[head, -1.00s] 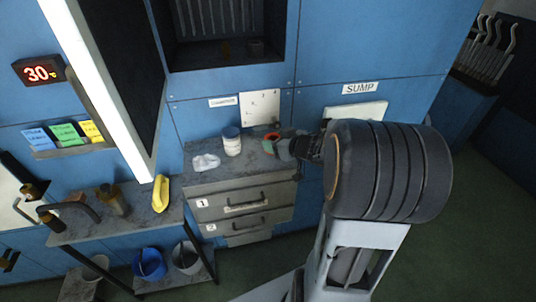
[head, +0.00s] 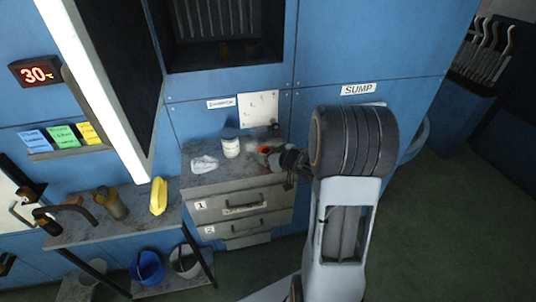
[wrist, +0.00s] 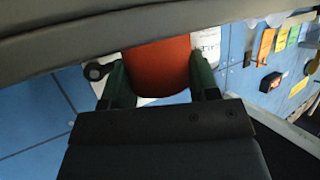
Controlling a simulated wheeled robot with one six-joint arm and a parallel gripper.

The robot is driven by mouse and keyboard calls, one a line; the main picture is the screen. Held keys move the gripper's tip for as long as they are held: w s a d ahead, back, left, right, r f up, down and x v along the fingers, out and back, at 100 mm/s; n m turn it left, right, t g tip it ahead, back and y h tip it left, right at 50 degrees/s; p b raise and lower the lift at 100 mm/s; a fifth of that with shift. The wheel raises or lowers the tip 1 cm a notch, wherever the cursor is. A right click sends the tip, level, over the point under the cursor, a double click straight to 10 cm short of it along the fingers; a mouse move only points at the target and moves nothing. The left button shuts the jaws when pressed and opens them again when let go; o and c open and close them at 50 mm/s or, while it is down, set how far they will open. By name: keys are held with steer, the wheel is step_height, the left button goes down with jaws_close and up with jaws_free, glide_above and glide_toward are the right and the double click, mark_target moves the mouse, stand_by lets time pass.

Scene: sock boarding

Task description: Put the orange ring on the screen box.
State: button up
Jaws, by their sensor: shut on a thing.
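The orange ring (wrist: 157,66) shows in the wrist view as a smooth orange-red curved body between two green fingers. My gripper (wrist: 160,86) is shut on it. In the head view the ring (head: 264,150) is a small orange patch at the tip of my gripper (head: 271,157), over the right part of the grey counter. Its lower part and its opening are hidden. I cannot tell how far it is above the counter. No label that I can read marks the screen box, and I cannot tell which thing it is.
On the counter (head: 206,180) stand a white tub (head: 230,147) with a blue-grey lid and a crumpled white cloth (head: 204,164). Drawers (head: 243,205) are below. A dark grated recess (head: 225,55) is above. A side shelf (head: 130,220) holds a yellow object (head: 158,196).

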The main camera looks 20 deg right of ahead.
steer(key=shift+f, duration=0.1)
steer(key=shift+f, duration=0.15)
steer(key=o, duration=0.9)
